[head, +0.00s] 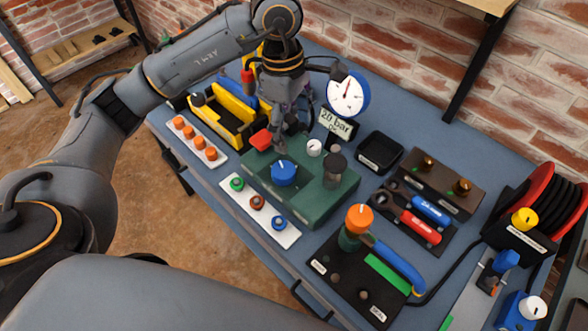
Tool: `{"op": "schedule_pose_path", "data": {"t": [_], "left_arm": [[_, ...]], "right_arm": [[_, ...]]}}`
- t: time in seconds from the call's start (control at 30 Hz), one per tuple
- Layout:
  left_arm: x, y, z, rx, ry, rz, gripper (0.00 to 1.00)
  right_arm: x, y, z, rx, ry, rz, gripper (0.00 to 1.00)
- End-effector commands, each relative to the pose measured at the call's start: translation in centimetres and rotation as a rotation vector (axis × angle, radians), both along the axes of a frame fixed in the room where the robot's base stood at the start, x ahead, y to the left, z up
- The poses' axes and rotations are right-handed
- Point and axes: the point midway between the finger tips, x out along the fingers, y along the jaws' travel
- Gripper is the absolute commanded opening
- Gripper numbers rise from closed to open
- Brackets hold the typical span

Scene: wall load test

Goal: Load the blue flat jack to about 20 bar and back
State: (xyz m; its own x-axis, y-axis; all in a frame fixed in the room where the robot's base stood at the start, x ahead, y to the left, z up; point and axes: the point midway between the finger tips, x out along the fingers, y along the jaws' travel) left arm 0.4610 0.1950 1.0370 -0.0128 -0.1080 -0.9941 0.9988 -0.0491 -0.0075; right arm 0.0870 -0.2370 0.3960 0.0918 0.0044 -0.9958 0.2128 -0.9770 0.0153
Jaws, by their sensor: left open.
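My left gripper (289,128) points down, open, at the back of a green box (310,200), behind its blue knob (284,173). I cannot tell whether it touches anything. A round gauge with a blue rim (347,92) stands behind the box, with a sign reading 20 bar (338,124) below it. A pump-like unit with an orange knob (359,218) and a blue lever (398,264) stands at the front on a black plate. A white strip (262,218) carries green, red and blue knobs. I cannot make out which part is the blue flat jack. My right gripper is out of view.
A yellow and black bin (236,116) and a strip of orange knobs (197,140) lie left. A black tray (380,152), tools with red and blue handles (422,222) and a red reel (541,204) lie right. The brick wall (420,45) rises behind the blue bench.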

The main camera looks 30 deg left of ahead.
Motion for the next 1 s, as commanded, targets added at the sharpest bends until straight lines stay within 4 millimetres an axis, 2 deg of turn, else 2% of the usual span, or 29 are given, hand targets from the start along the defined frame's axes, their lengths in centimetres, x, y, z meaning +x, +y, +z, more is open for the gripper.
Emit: {"op": "schedule_pose_path", "data": {"t": [0.03,0.1,0.27,0.37,0.7,0.83,1.0], "left_arm": [[0.0,1.1,-0.1,0.049,-0.005,0.022,0.76],[0.0,2.1,-0.1,0.092,-0.009,0.044,0.76],[-0.1,2.6,-1.1,0.116,-0.008,0.056,0.76],[-0.2,2.6,-2.7,0.115,-0.005,0.054,0.76],[-0.2,2.5,-9.8,0.112,-0.004,0.052,0.76],[-0.1,2.5,-11.9,0.112,-0.006,0.052,0.76],[-0.1,2.5,-13.5,0.111,-0.009,0.052,0.76]], "right_arm": [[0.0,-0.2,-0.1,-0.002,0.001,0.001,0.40],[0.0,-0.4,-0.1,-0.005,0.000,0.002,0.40],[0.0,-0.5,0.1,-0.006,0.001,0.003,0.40],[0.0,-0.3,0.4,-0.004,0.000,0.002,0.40],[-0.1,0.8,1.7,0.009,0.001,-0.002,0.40],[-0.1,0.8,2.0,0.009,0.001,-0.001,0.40],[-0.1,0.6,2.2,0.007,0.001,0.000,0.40]]}}
